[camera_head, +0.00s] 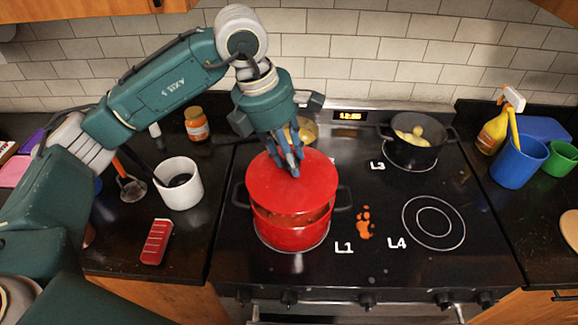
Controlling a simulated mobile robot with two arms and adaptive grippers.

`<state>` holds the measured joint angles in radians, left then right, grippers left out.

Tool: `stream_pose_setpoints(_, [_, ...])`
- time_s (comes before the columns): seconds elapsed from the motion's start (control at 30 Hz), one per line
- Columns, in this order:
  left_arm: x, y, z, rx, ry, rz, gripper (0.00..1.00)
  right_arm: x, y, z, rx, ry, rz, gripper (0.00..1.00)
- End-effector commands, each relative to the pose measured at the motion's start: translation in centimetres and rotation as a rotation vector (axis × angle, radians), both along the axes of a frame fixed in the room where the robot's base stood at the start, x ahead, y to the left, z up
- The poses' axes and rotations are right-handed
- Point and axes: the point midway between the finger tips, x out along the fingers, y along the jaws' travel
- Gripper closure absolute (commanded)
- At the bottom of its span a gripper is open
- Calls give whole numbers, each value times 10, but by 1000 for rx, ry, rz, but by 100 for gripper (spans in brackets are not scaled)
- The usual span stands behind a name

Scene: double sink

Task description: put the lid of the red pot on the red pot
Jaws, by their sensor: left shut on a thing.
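The red pot (293,234) stands on the front left burner, beside the L1 mark, with dark handles at its left and right. Its red lid (262,184) is over the pot, tilted, with a gap at the front through which the pot's inside shows. I cannot tell whether the lid's back edge touches the rim. My left gripper (291,166) comes down from above and is shut on the lid at its middle; the fingers hide the knob. My right gripper is not in view.
A black pot (416,152) with yellow food stands on the back right burner. A yellowish pan (307,130) is behind the lid. The front right burner (433,222) is bare, with an orange spill (365,222) beside it. A white container (178,184) stands left of the stove.

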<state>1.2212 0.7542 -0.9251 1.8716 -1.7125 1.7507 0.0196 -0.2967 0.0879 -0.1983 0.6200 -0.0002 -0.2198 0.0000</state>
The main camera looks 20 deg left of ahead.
Motion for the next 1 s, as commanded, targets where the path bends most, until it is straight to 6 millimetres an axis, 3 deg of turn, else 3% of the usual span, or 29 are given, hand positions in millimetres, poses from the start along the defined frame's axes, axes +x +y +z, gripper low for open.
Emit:
stream_pose_setpoints(0.23, [-1,0,-18,0,1,0,100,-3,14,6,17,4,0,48])
stream_pose_setpoints(0.43, [0,0,-44,0,1,-1,100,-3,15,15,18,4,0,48])
stream_pose_setpoints(0.97, [0,0,-54,0,-3,0,100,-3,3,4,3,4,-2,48])
stream_pose_setpoints(1.0, [0,0,-54,0,-2,-1,67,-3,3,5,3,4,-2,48])
